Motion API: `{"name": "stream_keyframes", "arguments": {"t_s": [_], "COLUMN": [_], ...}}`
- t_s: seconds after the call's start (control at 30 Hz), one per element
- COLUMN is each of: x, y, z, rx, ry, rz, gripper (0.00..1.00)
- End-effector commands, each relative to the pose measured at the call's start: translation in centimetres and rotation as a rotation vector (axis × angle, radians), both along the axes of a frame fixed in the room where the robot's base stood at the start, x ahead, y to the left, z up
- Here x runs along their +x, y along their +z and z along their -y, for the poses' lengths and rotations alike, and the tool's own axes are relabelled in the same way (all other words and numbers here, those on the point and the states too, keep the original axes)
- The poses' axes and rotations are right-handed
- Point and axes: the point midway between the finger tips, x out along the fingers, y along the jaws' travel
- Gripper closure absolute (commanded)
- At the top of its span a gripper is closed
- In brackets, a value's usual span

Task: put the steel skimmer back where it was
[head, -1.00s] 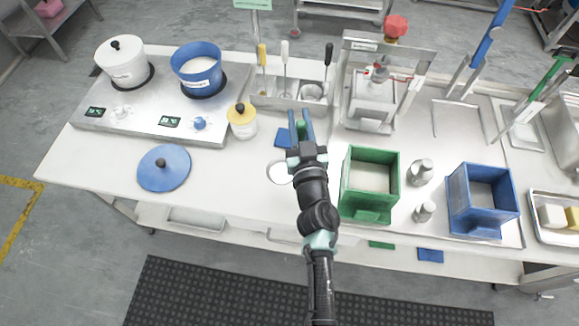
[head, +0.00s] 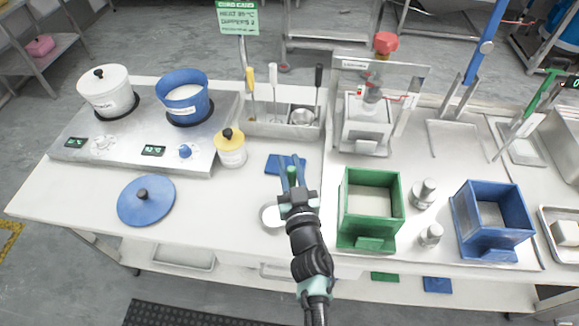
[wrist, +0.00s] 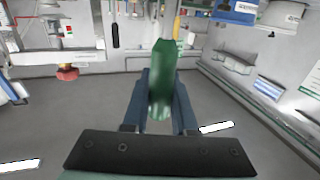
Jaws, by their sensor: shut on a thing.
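My gripper (head: 291,176) is over the front middle of the counter, its blue fingers closed around a green handle. I take this to be the steel skimmer. A pale round disc (head: 270,218) shows just left of my gripper in the head view. It looks like the skimmer's head, but the link is hidden behind my gripper. The steel utensil holder (head: 280,128) stands behind, with yellow, white and black handles upright in it.
A blue pad (head: 277,164) lies just beyond my gripper. A green bin (head: 352,238) and steel shakers (head: 424,193) stand to the right. A yellow-lidded jar (head: 231,152) and blue lid (head: 134,207) are left. The grinder stand (head: 366,130) is at the back right.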

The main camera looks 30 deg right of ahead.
Motion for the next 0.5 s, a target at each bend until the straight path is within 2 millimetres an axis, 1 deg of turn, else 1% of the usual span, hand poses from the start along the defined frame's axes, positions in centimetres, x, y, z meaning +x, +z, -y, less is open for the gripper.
{"name": "stream_keyframes", "arguments": {"t_s": [0.07,0.17,0.2,0.27,0.3,0.33,0.5], "x": [0.03,0.03,-0.01,-0.01,-0.01,-0.02,-0.02], "y": [0.11,-0.28,-0.24,-0.24,-0.24,-0.24,-0.24], "z": [0.0,0.0,0.0,0.0,0.0,-0.02,-0.02], "rx": [-0.001,0.0,0.001,0.001,0.001,0.001,0.0], "ry": [0.001,0.001,0.0,0.0,0.0,0.0,0.0], "rz": [0.002,0.002,0.0,-0.001,-0.001,-0.001,-0.001], "gripper": [1.0,1.0,0.67,0.56,0.49,0.44,0.44]}}
